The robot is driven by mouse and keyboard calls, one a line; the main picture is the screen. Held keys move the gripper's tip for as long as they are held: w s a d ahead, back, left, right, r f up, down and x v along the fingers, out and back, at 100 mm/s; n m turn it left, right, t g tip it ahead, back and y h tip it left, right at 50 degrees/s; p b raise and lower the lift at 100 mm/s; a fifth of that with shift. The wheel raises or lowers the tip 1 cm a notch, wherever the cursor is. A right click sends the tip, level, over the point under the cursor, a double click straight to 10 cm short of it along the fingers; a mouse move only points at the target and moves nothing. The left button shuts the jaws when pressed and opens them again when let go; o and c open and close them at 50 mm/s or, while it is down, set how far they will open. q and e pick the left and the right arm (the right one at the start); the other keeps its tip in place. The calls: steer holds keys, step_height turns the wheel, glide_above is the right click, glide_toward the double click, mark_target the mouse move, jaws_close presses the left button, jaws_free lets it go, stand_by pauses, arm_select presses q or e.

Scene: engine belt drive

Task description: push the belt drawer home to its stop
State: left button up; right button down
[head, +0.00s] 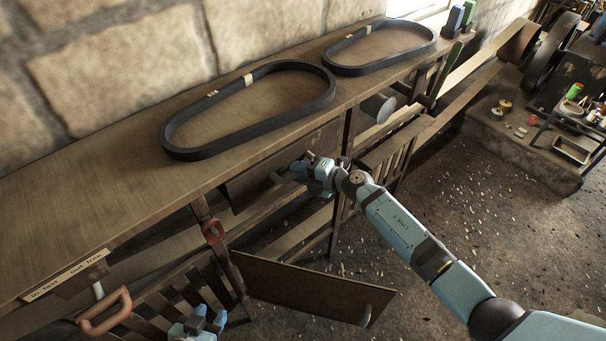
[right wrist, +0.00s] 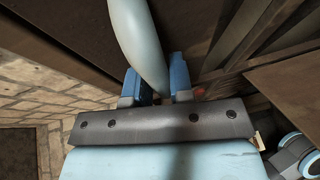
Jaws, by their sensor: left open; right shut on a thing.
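The belt drawer (head: 262,178) has a dark wooden front under the bench top in the head view. My right gripper (head: 298,168) is at this front, its arm reaching in from the right. In the right wrist view my right gripper (right wrist: 155,75) is shut on a pale curved handle (right wrist: 136,35), with a blue finger on each side. The gripper and the viewing angle hide part of the front, so I cannot tell exactly how far the drawer stands out. My left gripper (head: 208,319) is open and empty at the bottom edge of the head view, low and apart from the drawer.
Two black belts (head: 327,98) (head: 428,50) lie on the bench top (head: 130,190). A cabinet door (head: 300,286) stands open below the drawer. A red latch (head: 213,231), a lettered sign (head: 66,276) and a red handle (head: 105,312) are to the left. Open floor lies right.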

steer(key=shift+w+r, duration=0.1)
steer(key=shift+r, duration=0.1)
steer(key=c, duration=1.4)
jaws_free()
steer(key=o, duration=0.4)
steer(key=shift+w+a+f, duration=0.1)
steer(key=shift+a, duration=0.05)
steer(key=shift+c, duration=0.2)
steer(key=shift+f, duration=0.1)
steer(key=shift+s+d, duration=0.2)
steer(key=shift+d, duration=0.1)
steer(key=v, duration=1.3)
steer(key=shift+b, duration=0.3)
steer(key=shift+s, duration=0.1)
